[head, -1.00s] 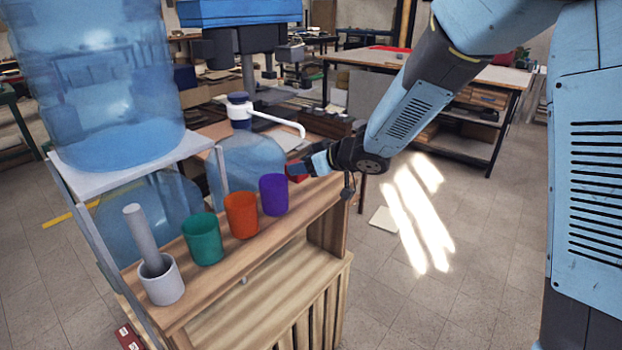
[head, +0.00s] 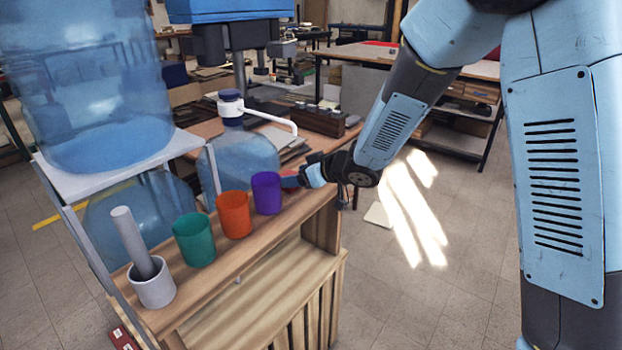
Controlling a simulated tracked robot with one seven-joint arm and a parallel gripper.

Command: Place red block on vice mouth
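My gripper (head: 288,182) hangs low over the right end of the wooden shelf, just right of the purple cup (head: 266,194). A small patch of red (head: 290,187), likely the red block, shows at its fingertips. The fingers and the cup hide most of it. I cannot tell whether the fingers are shut on it or whether it rests on the shelf. I cannot make out a vice clearly in this view.
On the wooden shelf (head: 218,262) stand an orange cup (head: 235,215), a green cup (head: 194,240) and a grey mortar with pestle (head: 152,284). Large water bottles (head: 95,90) stand at left. A workbench (head: 207,127) lies behind. Open floor is at right.

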